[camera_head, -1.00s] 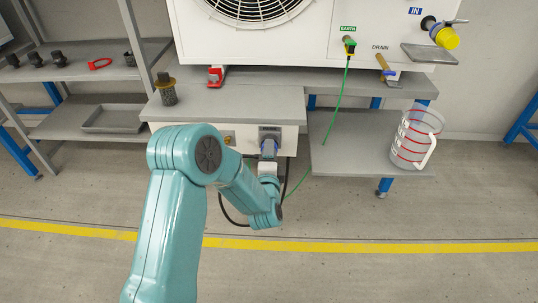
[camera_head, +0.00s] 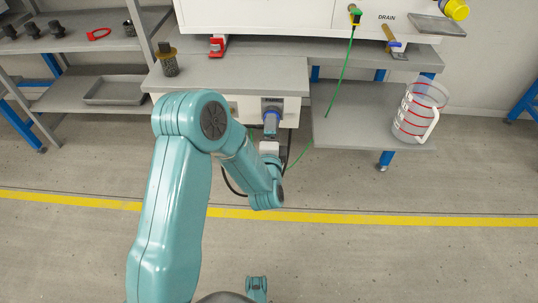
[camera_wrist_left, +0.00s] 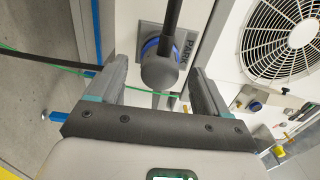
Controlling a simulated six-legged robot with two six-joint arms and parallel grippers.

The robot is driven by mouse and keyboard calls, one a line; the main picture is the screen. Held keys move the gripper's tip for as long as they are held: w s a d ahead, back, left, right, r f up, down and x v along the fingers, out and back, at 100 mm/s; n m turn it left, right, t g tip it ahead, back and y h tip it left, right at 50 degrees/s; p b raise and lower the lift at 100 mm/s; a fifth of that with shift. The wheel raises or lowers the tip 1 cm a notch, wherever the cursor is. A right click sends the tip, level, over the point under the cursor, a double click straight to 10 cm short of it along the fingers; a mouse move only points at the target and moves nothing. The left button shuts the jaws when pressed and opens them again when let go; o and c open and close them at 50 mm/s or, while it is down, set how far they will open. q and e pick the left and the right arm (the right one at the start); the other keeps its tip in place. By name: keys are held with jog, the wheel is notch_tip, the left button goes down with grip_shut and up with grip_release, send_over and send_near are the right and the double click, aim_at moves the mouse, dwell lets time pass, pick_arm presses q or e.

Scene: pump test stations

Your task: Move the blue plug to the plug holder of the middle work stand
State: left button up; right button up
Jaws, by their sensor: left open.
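The blue plug (camera_head: 270,124) sits in a holder on the front of the white box under the grey bench top. In the left wrist view the plug (camera_wrist_left: 160,72) shows a dark grey body, a blue ring and a black cable. The holder plate (camera_wrist_left: 186,45) behind it reads PARK. My left gripper (camera_head: 269,147) is right in front of the plug. In the left wrist view my left gripper (camera_wrist_left: 158,78) is open, one finger on each side of the plug, with visible gaps. My right gripper is not in view.
A green cable (camera_head: 344,80) hangs from the upper unit. A clear jug (camera_head: 414,115) stands on the lower right shelf (camera_head: 350,125). A dark fitting (camera_head: 168,62) stands on the bench top (camera_head: 235,76). A side rack (camera_head: 75,57) is at the left.

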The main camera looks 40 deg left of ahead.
pick_arm(q)
jog(key=p+v, duration=0.1)
jog(key=v, duration=1.1)
jog(key=shift+s, duration=0.35)
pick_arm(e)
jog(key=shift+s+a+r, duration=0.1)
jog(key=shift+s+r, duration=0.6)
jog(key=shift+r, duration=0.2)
pick_arm(q)
jog(key=shift+d, duration=0.1)
